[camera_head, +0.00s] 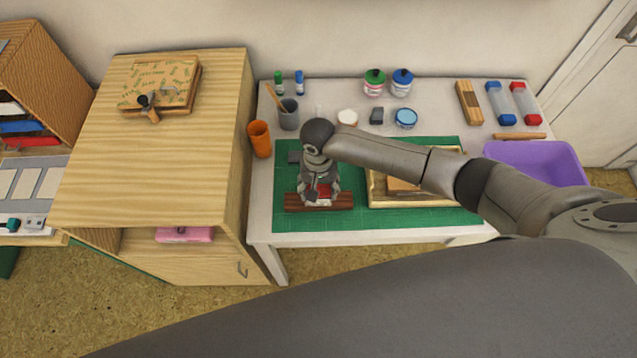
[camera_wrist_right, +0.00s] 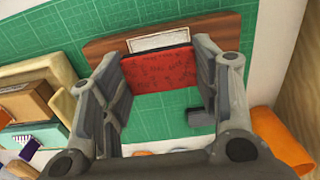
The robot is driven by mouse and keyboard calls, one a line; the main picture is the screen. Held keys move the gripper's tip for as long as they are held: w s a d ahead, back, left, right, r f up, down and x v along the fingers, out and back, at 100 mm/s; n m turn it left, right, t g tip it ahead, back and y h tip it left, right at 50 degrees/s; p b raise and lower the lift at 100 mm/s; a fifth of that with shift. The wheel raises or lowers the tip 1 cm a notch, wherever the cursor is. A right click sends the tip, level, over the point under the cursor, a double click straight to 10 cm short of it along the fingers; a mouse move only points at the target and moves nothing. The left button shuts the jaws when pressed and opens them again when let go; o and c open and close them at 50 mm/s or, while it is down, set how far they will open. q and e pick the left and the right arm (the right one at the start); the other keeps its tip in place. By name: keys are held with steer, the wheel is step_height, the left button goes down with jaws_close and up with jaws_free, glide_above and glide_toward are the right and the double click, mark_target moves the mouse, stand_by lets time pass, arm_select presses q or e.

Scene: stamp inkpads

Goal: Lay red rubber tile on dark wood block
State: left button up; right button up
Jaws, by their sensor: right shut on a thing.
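The dark wood block (camera_head: 343,201) lies on the green mat near the table's front edge; it also shows in the wrist view (camera_wrist_right: 105,46) with a pale label on it. My right gripper (camera_head: 319,191) points down over the block's middle. It is shut on the red rubber tile (camera_wrist_right: 158,69), which has dark marks and spans between the two fingers in the wrist view. The tile hides part of the block; whether they touch I cannot tell. In the head view only a little of the tile (camera_head: 324,189) shows. My left gripper is out of view.
A wooden tray (camera_head: 415,203) stands right of the block on the green mat (camera_head: 360,219). A purple bin (camera_head: 535,152) is at the right. Jars and bottles line the back.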

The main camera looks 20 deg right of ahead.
steer(key=shift+f+b, duration=0.7)
steer(key=shift+f, duration=1)
steer(key=o, duration=1)
steer(key=shift+c, duration=0.2)
step_height(320, 180, up, 12)
steer(key=shift+r, duration=0.1)
steer(key=shift+s, duration=0.1)
